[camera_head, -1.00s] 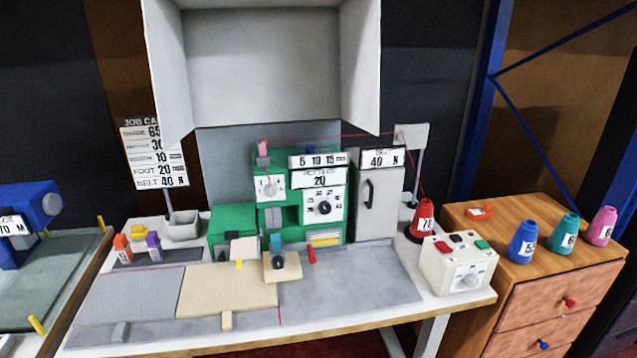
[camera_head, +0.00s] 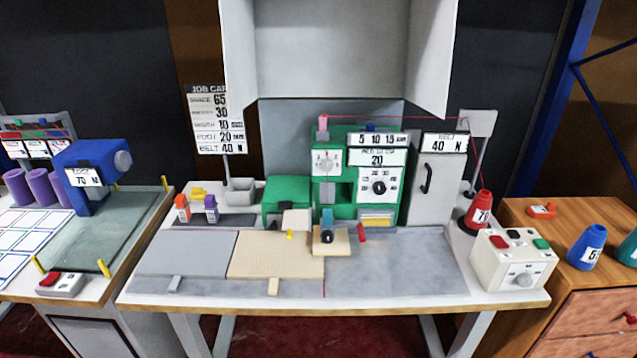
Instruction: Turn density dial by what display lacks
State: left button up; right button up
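The green machine (camera_head: 287,187) stands at the back of the middle table. A dial with a dark knob (camera_head: 379,187) sits on its white front panel, with small numbers around it that are hard to read. The display (camera_head: 377,158) above it reads 20; its small heading is blurred. The job card (camera_head: 215,120) at the left lists shade 65, a second line reading 30 that seems to be density, width 10 mm, foot 20 mm and belt 40 N. A smaller white dial (camera_head: 326,162) is on the machine's left head. Neither of my grippers is in view.
A grey cabinet (camera_head: 436,190) marked 40 N stands right of the machine, near a red cone (camera_head: 479,208). A control box (camera_head: 513,259) is at the table's right end. A beige rug piece (camera_head: 270,256) lies in front. A blue machine (camera_head: 92,175) stands on the left table.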

aim_at(380, 187)
jog(key=i, duration=0.85)
jog(key=z, duration=0.05)
